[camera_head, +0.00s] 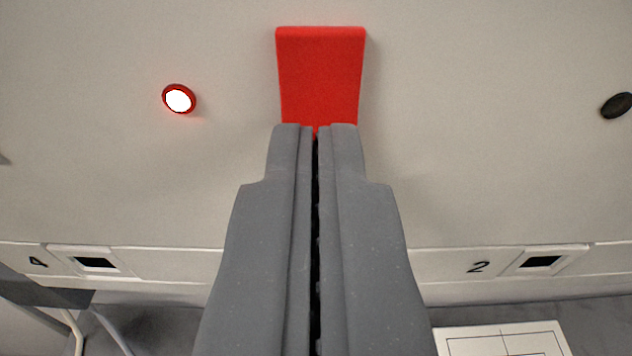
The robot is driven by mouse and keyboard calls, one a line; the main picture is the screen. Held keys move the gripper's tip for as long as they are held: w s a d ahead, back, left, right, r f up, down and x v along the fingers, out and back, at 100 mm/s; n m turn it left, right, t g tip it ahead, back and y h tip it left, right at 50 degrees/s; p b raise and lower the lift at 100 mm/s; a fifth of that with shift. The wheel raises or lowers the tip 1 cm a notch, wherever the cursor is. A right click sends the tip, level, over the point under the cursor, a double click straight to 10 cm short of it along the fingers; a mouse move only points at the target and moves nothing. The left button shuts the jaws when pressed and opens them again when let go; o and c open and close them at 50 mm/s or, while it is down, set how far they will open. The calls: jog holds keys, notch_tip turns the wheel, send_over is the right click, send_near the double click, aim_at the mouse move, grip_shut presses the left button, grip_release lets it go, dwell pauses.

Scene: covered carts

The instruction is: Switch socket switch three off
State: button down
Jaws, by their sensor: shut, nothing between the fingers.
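A red flap-like switch (320,70) stands out on the pale panel at the top centre. It sits between the labels 4 and 2; any label of its own is hidden behind my gripper. My gripper (316,128) points up at it, with its fingers shut and empty. The fingertips cover the lower end of the red switch; I cannot tell whether they touch it. A round lamp (179,98) with a red rim glows white to the left of the switch. A dark round lamp (616,105) is at the right edge.
A pale ledge (170,263) runs across below, with the label 4 (38,262) and a dark slot (97,262) at left, and the label 2 (478,267) and another slot (542,261) at right. A white panelled box (500,343) is at the lower right.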

jog(key=shift+w+f, duration=0.15)
jog(key=shift+w, duration=0.2)
jog(key=t+b, duration=0.1)
jog(key=b, duration=0.2)
jog(key=t+b, duration=0.2)
jog(key=b, duration=0.1)
jog(key=shift+w+d+b, duration=0.15)
jog(key=shift+w+b, duration=0.05)
jog(key=shift+b, duration=0.2)
jog(key=shift+s, duration=0.1)
jog(key=s+f+b, duration=0.2)
jog(key=s, duration=1.2)
jog(key=shift+a+f, duration=0.15)
jog(key=shift+a, duration=0.2)
